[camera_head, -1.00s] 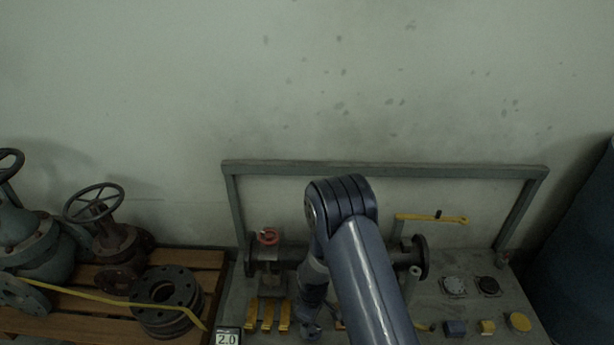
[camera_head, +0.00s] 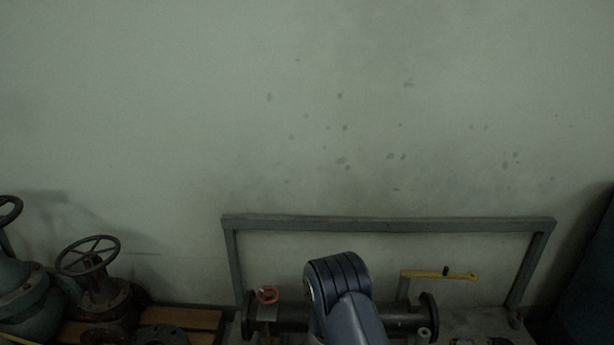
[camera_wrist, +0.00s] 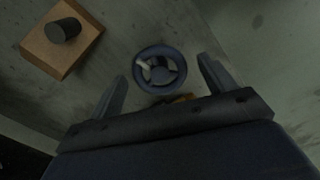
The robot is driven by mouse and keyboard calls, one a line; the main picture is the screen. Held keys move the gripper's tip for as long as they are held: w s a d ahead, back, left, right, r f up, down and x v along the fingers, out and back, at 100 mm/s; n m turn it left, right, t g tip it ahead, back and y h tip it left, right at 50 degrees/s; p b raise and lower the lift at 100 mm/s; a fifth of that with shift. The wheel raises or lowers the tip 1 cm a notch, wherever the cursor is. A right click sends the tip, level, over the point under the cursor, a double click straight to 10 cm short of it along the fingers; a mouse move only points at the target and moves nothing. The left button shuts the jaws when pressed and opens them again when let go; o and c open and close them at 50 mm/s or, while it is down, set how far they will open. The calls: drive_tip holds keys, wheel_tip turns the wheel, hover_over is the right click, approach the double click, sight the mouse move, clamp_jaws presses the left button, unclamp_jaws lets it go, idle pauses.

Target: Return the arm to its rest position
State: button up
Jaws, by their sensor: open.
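My gripper (camera_wrist: 161,68) shows in the wrist view with its two fingers spread wide. It is open. A dark blue spoked handwheel (camera_wrist: 160,80) appears between the fingers; nothing shows them touching it, and I cannot tell how far below it lies. In the head view my arm rises at the bottom centre, its rounded joint in front of the dark pipe (camera_head: 292,316). The gripper is out of sight there. A small red handwheel (camera_head: 267,295) sits on the pipe's left part, and a yellow lever (camera_head: 440,274) stands above its right part.
A grey frame (camera_head: 390,224) stands behind the pipe, before a bare wall (camera_head: 400,100). Old valves with a handwheel (camera_head: 88,255) rest at left by a wooden pallet (camera_head: 195,319). A brown block (camera_wrist: 45,50) with a dark cylinder shows in the wrist view.

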wheel_tip(320, 180, up, 12)
drive_tip(key=p, duration=0.5)
wheel_tip(320, 180, down, 12)
drive_tip(key=b, duration=0.5)
drive_tip(key=m+p, duration=0.1)
drive_tip(key=m, duration=0.3)
drive_tip(key=shift+m, duration=0.4)
drive_tip(key=m+p, duration=0.1)
drive_tip(key=m, duration=0.4)
drive_tip(key=m+p, duration=0.2)
drive_tip(key=m, duration=0.3)
drive_tip(key=shift+r, duration=0.1)
drive_tip(key=m+p, duration=0.2)
drive_tip(key=m, duration=0.2)
drive_tip(key=shift+m, duration=0.3)
drive_tip(key=shift+r, duration=0.3)
drive_tip(key=shift+d+r, duration=0.1)
